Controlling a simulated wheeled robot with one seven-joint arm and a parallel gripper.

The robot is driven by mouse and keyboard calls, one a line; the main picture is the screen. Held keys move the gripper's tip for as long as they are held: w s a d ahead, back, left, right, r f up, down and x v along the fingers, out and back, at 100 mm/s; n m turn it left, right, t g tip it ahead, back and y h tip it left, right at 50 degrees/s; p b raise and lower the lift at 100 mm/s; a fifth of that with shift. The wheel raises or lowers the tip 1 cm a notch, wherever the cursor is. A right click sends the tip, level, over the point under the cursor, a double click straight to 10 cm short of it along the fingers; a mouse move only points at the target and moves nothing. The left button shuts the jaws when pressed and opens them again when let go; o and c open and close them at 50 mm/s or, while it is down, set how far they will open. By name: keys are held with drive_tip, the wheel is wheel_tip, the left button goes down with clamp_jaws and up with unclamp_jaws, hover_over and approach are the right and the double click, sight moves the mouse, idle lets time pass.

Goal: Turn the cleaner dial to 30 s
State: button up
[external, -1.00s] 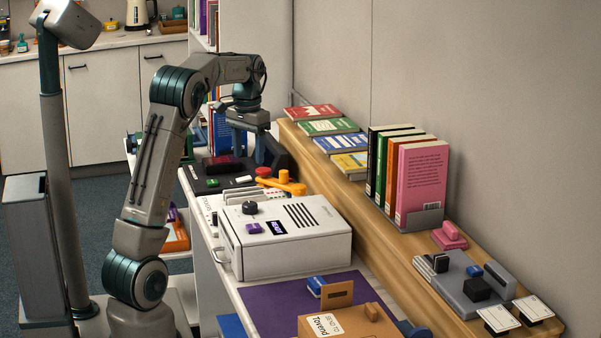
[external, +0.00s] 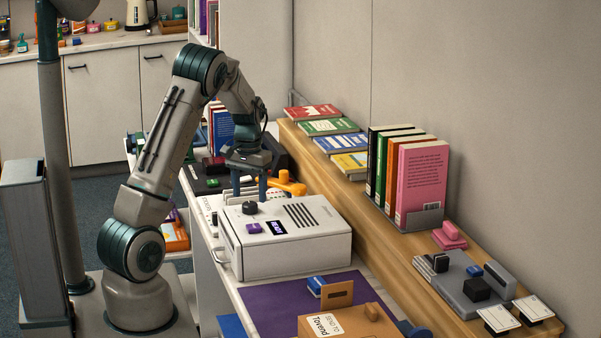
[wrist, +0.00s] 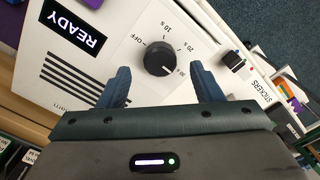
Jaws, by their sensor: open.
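The cleaner (external: 290,245) is a white box with a black vent grille and a lit display (wrist: 73,27) reading READY. Its round black dial (external: 250,208) is on the top face; in the wrist view the dial (wrist: 157,56) shows labels OFF, 10 s and 20 s around it, and a partly hidden one at lower right. My gripper (external: 249,192) is open and empty, pointing down close to the dial. In the wrist view its fingers (wrist: 160,80) are spread either side, with the dial just beyond the tips.
A purple button (external: 254,229) sits beside the display. An orange lever (external: 290,186) and a dark device stand behind the cleaner. A box marked STICKERS (wrist: 265,92) lies beside it in the wrist view. Books (external: 420,180) stand on the wooden ledge at right.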

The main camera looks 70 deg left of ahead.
sight(250, 203)
drive_tip(key=shift+f, duration=1.55)
drive_tip(key=c, duration=1)
drive_tip(key=shift+f+n, duration=0.1)
drive_tip(key=shift+n, duration=0.3)
drive_tip(key=o, duration=1)
